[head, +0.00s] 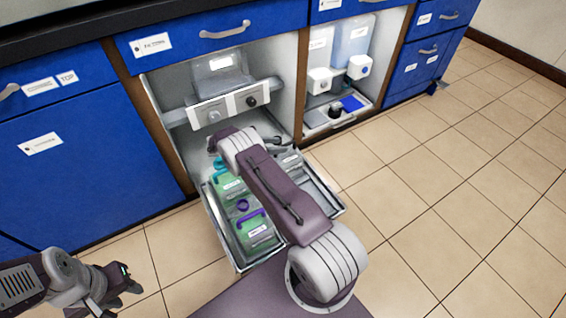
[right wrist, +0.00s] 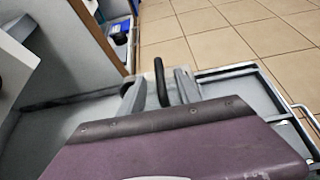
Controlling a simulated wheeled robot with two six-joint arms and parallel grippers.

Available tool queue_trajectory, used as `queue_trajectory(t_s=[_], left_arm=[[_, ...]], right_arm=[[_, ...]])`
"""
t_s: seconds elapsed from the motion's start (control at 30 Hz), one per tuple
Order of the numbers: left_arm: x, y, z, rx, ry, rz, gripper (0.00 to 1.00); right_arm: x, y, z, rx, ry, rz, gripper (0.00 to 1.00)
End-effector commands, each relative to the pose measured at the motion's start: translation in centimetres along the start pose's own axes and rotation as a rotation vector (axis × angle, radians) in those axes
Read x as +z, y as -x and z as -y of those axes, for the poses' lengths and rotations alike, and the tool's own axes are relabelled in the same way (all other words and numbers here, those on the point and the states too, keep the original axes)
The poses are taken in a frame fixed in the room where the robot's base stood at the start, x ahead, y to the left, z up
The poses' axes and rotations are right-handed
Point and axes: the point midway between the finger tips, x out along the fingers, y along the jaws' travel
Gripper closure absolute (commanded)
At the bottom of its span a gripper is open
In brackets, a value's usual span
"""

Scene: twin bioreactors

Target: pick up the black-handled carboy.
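In the right wrist view a black handle (right wrist: 161,80) stands upright between the two grey fingers of my right gripper (right wrist: 156,90). The fingers are apart, with a small gap showing on each side of the handle. The body of its carboy is hidden there. In the head view my right arm covers most of that end of the pull-out tray (head: 228,252), and the right gripper cannot be made out clearly. A teal-handled carboy (head: 229,187) and a purple-handled carboy (head: 257,232) stand in the tray. My left gripper (head: 122,288) is low at the left, away from the tray.
The tray extends from an open blue cabinet bay with a grey control panel (head: 229,105). A neighbouring bay holds bottles (head: 352,40) and a blue item (head: 352,103). A closed blue door (head: 80,165) is at the left. Tiled floor (head: 440,180) to the right is clear.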

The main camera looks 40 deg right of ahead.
Motion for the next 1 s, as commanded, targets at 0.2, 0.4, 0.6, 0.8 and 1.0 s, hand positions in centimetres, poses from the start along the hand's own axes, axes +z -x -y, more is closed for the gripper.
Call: queue_trajectory(t_s=[0.2,0.4,0.6,0.8,1.0], left_arm=[[0.2,-1.7,0.0,0.000,0.000,0.000,0.64],[0.4,-4.1,0.1,0.000,0.000,0.000,0.64],[0.7,-6.2,0.1,0.000,0.000,0.001,0.64],[0.6,-5.8,0.1,0.000,0.000,0.000,0.64],[0.6,-5.8,0.1,0.000,0.000,0.000,0.64]], right_arm=[[-0.1,-2.4,0.0,-0.001,0.000,0.000,0.60],[-0.8,-4.6,0.0,-0.002,-0.002,0.000,0.60],[-0.5,-7.6,-0.1,-0.001,-0.002,-0.001,0.60],[-0.1,-7.5,-0.1,0.000,0.000,-0.001,0.63],[-0.1,-7.5,-0.1,0.000,0.000,-0.001,1.00]])
